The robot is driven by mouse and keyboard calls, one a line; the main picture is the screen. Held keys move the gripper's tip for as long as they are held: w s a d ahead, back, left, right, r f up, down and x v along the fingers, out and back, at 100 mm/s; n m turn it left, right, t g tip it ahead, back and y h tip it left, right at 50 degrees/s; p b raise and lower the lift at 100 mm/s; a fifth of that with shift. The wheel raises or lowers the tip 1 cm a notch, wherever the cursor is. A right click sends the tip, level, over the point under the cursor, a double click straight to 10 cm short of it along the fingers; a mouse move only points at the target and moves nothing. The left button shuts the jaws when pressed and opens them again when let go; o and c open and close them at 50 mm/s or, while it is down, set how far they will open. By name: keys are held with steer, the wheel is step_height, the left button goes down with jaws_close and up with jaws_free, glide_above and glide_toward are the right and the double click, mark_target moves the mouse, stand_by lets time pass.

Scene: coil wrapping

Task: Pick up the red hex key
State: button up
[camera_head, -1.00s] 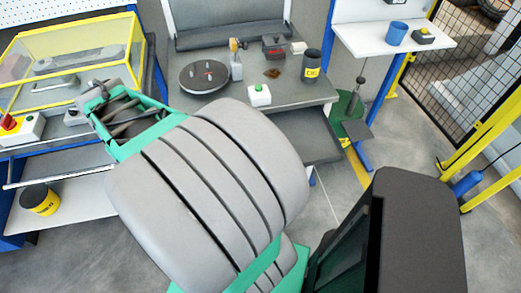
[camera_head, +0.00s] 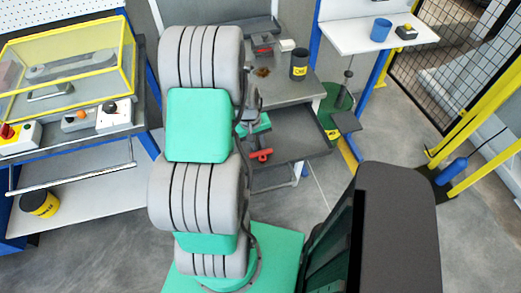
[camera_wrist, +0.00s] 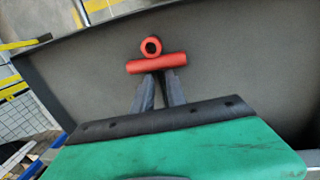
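The red hex key (camera_wrist: 157,64) shows in the wrist view as a short red bar with a red ring-shaped end beside it, over the dark grey floor of a drawer. In the head view the red hex key (camera_head: 262,155) is at the left of the open drawer, partly hidden by my arm. My gripper (camera_wrist: 159,76) points down at it. Its two dark fingers show a gap between them, and their tips reach the near edge of the red bar. I cannot tell whether they touch it. In the head view my arm mostly hides the gripper.
The open drawer (camera_head: 303,140) sits under the grey workbench (camera_head: 283,91), its walls close around my gripper. A black canister (camera_head: 299,65) stands on the bench. A yellow-framed clear box (camera_head: 70,60) is at left. A blue cup (camera_head: 380,30) stands on a white shelf (camera_head: 345,36) at right.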

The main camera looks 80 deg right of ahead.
steer(key=shift+c, duration=0.4)
jaws_close()
